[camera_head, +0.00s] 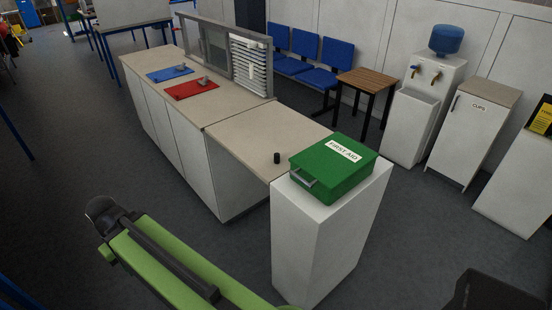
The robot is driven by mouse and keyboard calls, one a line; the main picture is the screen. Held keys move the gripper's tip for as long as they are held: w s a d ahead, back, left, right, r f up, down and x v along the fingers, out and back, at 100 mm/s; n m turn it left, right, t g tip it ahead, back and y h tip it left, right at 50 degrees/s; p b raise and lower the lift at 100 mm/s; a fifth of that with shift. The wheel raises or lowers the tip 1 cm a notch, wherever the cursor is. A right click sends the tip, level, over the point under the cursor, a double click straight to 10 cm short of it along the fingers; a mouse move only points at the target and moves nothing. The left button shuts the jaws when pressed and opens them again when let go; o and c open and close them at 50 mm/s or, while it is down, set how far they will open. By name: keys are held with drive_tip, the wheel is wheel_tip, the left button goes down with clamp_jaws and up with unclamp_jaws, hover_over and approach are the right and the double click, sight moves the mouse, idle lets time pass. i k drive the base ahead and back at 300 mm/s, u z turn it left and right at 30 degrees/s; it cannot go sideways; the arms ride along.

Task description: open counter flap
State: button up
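The counter flap (270,133) is a beige panel at the right end of the counter. It lies flat, level with the counter top, and spans from the counter to a white pedestal (315,240). A small black knob (277,158) stands on the flap near its front right corner. My green arm link crosses the lower left of the view, well in front of the counter. No gripper fingers can be made out.
A green first aid box (333,167) sits on the pedestal, close beside the flap's right end. The fixed counter (184,122) carries a blue mat (168,74), a red mat (191,90) and a shuttered screen (228,55). Grey floor (232,235) is clear before the flap.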

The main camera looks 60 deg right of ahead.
sight(263, 138)
drive_tip(key=z, duration=0.1)
drive_tip(key=i, duration=0.9)
drive_tip(key=u, duration=0.05)
